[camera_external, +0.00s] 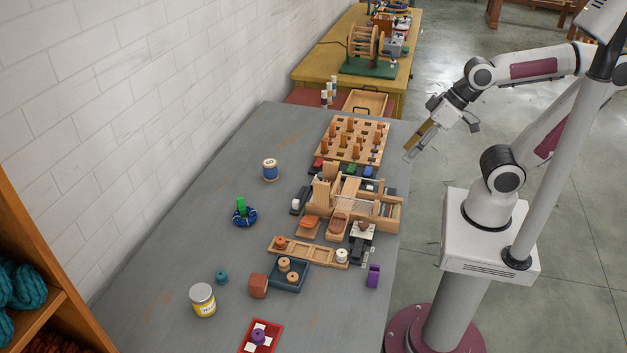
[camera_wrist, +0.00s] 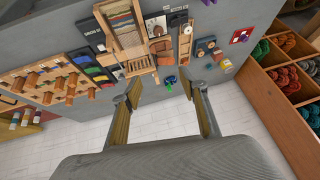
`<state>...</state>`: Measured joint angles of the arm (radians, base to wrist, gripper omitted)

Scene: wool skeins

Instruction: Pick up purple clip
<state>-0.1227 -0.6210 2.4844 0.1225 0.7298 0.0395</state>
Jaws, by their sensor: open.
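A purple clip (camera_external: 373,275) stands upright on the grey table (camera_external: 165,240) near its right edge, in the external view. It stands apart from the wooden pieces to its left. My gripper (camera_external: 411,147) is open and empty, raised near the far right corner of the table, well away from the clip. In the wrist view my gripper (camera_wrist: 165,96) shows its two fingers spread with nothing held between them.
A small wooden loom (camera_external: 385,212) and a pegboard (camera_external: 352,139) stand between my gripper and the clip. A red tray (camera_external: 274,344) with a purple spool lies at the near end. A yellow-labelled tin (camera_external: 203,301) stands left. The table's left side has free room.

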